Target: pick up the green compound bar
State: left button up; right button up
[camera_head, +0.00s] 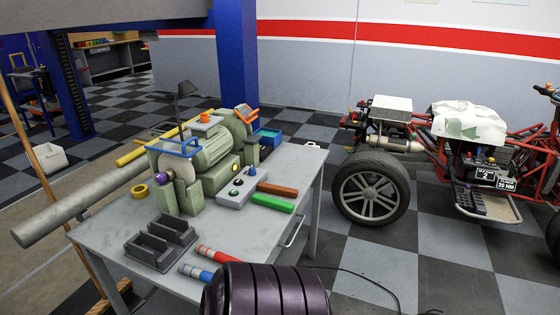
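The green compound bar (272,204) lies flat on the grey workbench (245,237), near its right side. A brown bar (277,190) lies just behind it, roughly parallel and a little apart. The left end of the green bar is close to the grey control box (240,192) of the bench grinder. Nothing lies on top of the green bar. Neither of my grippers shows in the head view.
The green grinder (213,150) stands behind the bars. A dark divided tray (160,243), a red-handled tool (217,255) and a blue-handled one (196,272) lie nearer. A dark ribbed shape (265,292) hides part of the bench front. Bench space before the green bar is clear.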

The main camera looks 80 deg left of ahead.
aim_at(278, 205)
jog(key=i+u, duration=0.25)
jog(key=u, duration=0.15)
jog(key=i+u, duration=0.4)
jog(key=i+l+u, duration=0.15)
jog(key=u, duration=0.3)
